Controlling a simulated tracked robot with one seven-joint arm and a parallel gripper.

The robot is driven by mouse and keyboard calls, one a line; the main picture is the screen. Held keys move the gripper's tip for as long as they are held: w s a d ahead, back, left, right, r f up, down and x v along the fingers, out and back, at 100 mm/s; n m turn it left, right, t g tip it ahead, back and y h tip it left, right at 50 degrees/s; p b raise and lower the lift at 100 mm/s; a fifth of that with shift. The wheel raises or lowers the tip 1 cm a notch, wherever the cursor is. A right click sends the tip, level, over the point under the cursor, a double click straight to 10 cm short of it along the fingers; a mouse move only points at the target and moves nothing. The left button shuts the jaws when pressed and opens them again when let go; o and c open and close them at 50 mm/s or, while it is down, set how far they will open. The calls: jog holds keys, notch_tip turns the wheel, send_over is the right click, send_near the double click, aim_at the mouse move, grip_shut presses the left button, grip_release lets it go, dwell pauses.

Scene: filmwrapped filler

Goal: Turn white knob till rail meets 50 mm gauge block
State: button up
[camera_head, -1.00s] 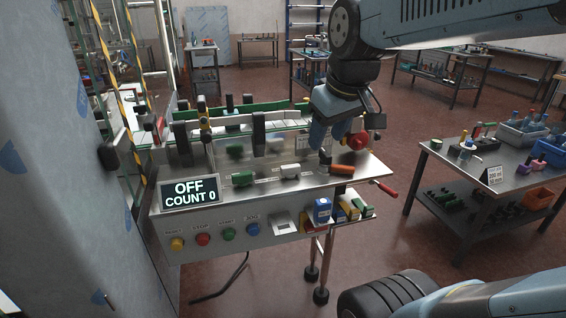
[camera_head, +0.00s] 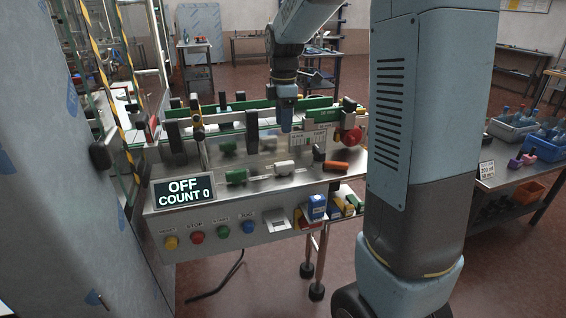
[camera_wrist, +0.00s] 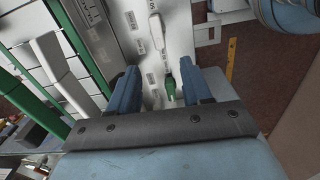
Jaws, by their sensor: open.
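The white knob (camera_head: 284,168) lies on the machine's steel top between a green knob (camera_head: 237,176) and an orange one (camera_head: 335,166). The white knob also shows in the wrist view (camera_wrist: 156,32), beyond my fingers. My gripper (camera_head: 286,128) is open and empty, above and behind the white knob. In the wrist view its blue fingers (camera_wrist: 161,92) stand either side of the green knob (camera_wrist: 169,87), with clear gaps. A green block with small white lettering (camera_head: 322,115), possibly the gauge block, stands near the right end of the green rail (camera_head: 240,117). Any contact between them is unclear.
A display (camera_head: 184,191) reads OFF, COUNT 0. Coloured push buttons line the front panel, with small boxes (camera_head: 317,207) at its right. Black posts (camera_head: 252,132) rise near the rail.

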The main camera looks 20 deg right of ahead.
aim_at(283, 163)
jog(key=f, duration=1.4)
jog(key=shift+w+f, duration=0.15)
jog(key=shift+w, duration=0.15)
jog(key=shift+c, duration=0.3)
grip_shut()
